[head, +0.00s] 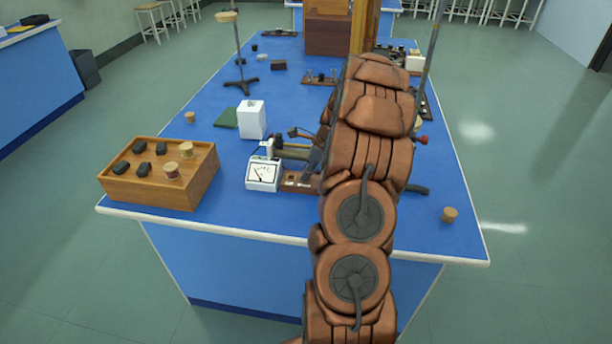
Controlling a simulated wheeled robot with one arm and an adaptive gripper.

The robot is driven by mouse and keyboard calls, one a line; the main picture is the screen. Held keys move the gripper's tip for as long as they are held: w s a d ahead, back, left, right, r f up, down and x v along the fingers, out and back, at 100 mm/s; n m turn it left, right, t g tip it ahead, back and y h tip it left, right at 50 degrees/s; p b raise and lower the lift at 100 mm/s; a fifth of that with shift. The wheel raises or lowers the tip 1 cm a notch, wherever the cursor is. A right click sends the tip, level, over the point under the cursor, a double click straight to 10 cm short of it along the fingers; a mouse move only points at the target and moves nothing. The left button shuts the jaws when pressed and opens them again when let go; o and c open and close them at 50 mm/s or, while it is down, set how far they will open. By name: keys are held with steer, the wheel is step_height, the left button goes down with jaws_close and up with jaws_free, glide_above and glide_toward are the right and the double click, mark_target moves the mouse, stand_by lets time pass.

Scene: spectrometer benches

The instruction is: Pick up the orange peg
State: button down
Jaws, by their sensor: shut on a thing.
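My gripper (312,165) shows only in part, as a dark grey shape at the left edge of my copper-coloured arm. It points down over a brown wooden base board (299,188), beside a white meter with a dial (263,174). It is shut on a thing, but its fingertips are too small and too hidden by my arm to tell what. I cannot pick out the orange peg anywhere in the head view.
A white box (252,119) and a stand (241,84) are behind. A loose cork (450,214) sits front right, with clear room around it.

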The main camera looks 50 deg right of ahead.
steer(key=shift+r, duration=0.1)
steer(key=shift+r+b, duration=0.75)
steer(key=shift+r, duration=0.95)
steer(key=s+a+r, duration=0.2)
steer(key=s, duration=0.5)
steer(key=s+a+r+b, duration=0.1)
steer(key=s+a+r, duration=0.1)
steer(key=s, duration=0.6)
steer(key=shift+s+a+r+b, duration=0.15)
steer(key=shift+r+b, duration=0.1)
steer(key=shift+b, duration=0.05)
